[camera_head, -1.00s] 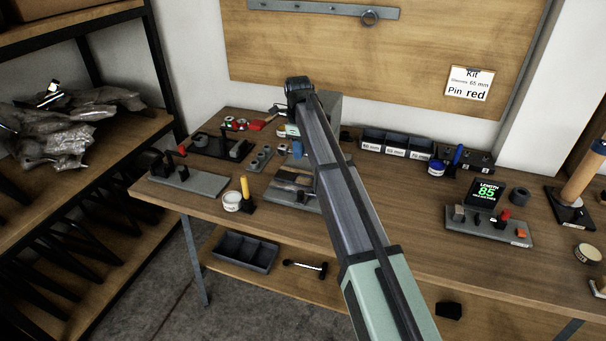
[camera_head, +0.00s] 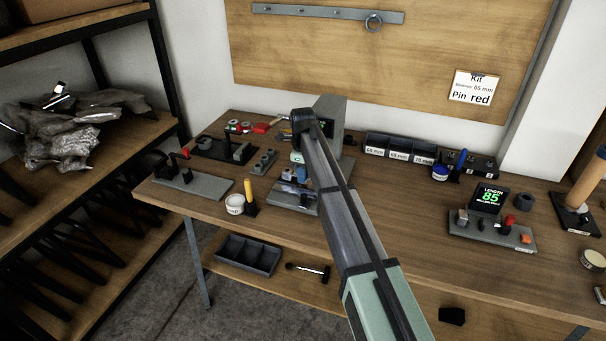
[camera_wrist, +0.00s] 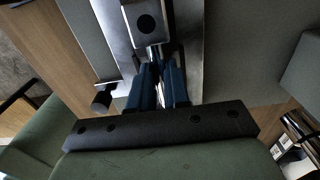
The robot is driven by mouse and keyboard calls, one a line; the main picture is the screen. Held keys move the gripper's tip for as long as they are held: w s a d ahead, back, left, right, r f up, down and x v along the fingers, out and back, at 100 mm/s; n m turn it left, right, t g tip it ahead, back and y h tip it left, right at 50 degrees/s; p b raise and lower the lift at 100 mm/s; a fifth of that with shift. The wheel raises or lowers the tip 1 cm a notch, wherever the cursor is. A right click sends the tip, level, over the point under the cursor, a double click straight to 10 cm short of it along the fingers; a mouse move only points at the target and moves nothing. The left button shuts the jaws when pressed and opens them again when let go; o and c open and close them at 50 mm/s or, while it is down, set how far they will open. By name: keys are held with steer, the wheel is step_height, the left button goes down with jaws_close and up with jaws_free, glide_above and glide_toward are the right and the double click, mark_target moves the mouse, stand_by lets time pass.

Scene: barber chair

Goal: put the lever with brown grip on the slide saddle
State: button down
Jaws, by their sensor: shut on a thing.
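I cannot make out a brown grip there, so the held thing's shape is unclear. Just beyond the fingertips is a bright metal block with a dark round hole, which looks like the slide saddle (camera_wrist: 146,24). I cannot tell whether the held part touches it. In the head view, my arm hides most of the gripper; blue fingers (camera_head: 302,173) show just above the grey slide fixture (camera_head: 290,197).
A dark cylindrical knob (camera_wrist: 102,100) sits left of the fingers in the wrist view. A grey upright housing (camera_head: 330,115) stands behind my arm. A white jar (camera_head: 235,204) and a yellow-handled tool (camera_head: 248,192) stand left of the fixture.

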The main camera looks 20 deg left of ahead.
steer(key=shift+f, duration=0.1)
steer(key=c, duration=1.1)
jaws_free()
step_height(320, 180, up, 12)
